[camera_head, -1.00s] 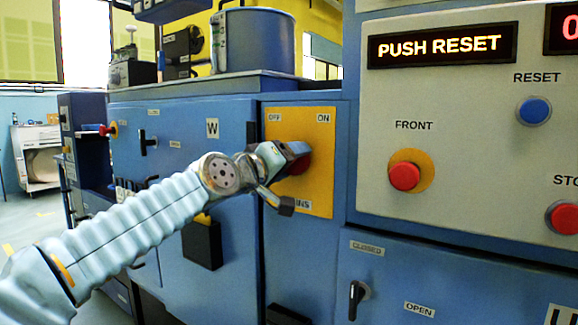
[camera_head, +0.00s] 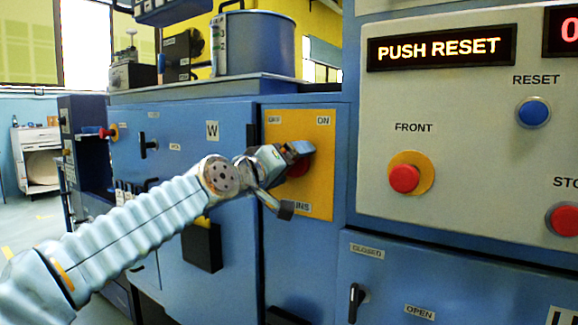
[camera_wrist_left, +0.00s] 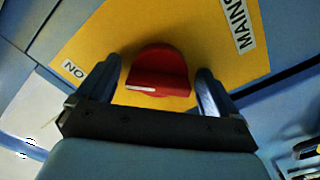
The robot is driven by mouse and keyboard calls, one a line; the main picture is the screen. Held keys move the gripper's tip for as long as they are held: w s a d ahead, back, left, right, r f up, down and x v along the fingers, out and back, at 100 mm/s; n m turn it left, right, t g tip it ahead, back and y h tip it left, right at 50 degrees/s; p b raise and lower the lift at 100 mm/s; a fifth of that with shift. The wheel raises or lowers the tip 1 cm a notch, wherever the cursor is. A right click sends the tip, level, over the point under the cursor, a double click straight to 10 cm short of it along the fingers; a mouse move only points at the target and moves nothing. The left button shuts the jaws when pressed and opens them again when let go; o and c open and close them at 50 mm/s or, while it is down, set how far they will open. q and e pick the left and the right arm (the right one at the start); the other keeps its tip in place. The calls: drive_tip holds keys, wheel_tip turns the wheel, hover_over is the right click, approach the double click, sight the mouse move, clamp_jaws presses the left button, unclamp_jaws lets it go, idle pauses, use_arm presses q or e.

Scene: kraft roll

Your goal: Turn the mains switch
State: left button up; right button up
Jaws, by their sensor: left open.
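The mains switch is a red rotary knob with a white line, on a yellow plate (camera_head: 318,190) marked OFF, ON and MAINS. In the head view most of the red knob (camera_head: 301,168) is hidden behind my left gripper (camera_head: 291,178). In the left wrist view the knob (camera_wrist_left: 158,72) lies between the two fingers of my left gripper (camera_wrist_left: 160,90), with a gap on both sides. The left gripper is open around the knob. The yellow plate fills the wrist view behind it (camera_wrist_left: 110,40). My right gripper is not in view.
Right of the plate is a grey panel (camera_head: 460,160) with a red FRONT button (camera_head: 404,179), a blue RESET button (camera_head: 533,112) and a lit sign reading PUSH RESET (camera_head: 440,47). A black handle (camera_head: 355,302) sits below. A blue cabinet door (camera_head: 180,150) stands left.

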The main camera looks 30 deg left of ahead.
use_arm(q)
drive_tip(key=s+a+b, duration=0.1)
drive_tip(key=s, duration=1.2)
drive_tip(key=shift+s+b, duration=0.35)
drive_tip(key=shift+s, duration=0.05)
